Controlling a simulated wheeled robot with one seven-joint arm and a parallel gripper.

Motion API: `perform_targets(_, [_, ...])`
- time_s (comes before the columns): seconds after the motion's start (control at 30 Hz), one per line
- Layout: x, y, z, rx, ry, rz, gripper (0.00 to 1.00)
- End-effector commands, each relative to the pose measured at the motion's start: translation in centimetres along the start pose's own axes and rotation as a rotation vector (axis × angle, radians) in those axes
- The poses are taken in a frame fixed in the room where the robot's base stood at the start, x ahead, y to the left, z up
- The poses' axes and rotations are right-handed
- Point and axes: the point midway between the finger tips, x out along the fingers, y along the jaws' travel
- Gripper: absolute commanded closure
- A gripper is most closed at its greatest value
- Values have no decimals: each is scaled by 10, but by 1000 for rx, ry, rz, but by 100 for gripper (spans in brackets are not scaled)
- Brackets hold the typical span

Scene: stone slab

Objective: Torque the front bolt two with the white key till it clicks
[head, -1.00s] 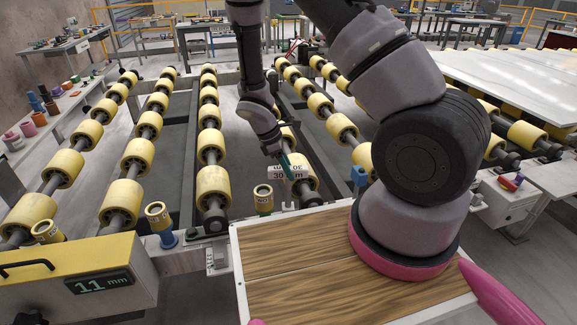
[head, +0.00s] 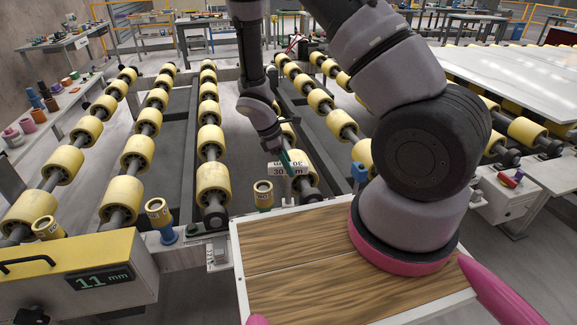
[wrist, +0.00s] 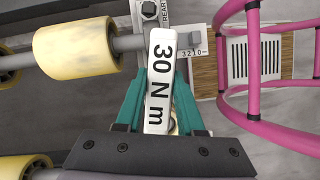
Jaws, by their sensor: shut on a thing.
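The white key (wrist: 160,80), marked "30 N m", is held between the teal fingers of my gripper (wrist: 158,112) in the wrist view. In the head view my gripper (head: 287,162) is shut on the same key (head: 288,169), over the roller frame just beyond the wooden board. A dark hex bolt (wrist: 149,9) on a plate with a partly seen "REAR" label is at the top of the wrist view, near the key's far end. I cannot tell whether the key touches any bolt. Front bolt two cannot be made out.
Yellow rollers (head: 213,183) run along both sides of the gripper. Labelled yellow sleeves (head: 263,196) stand near the frame's front edge. A wooden board (head: 300,260) and a gauge box reading 11 mm (head: 95,280) are in front. A pale slab (head: 515,80) lies at right.

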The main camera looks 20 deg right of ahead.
Motion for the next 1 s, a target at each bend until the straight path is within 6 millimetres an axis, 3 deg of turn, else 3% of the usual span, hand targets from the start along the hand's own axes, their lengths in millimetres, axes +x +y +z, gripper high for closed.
perform_targets(1.0, [14, 0, -6, 0, 0, 0, 100])
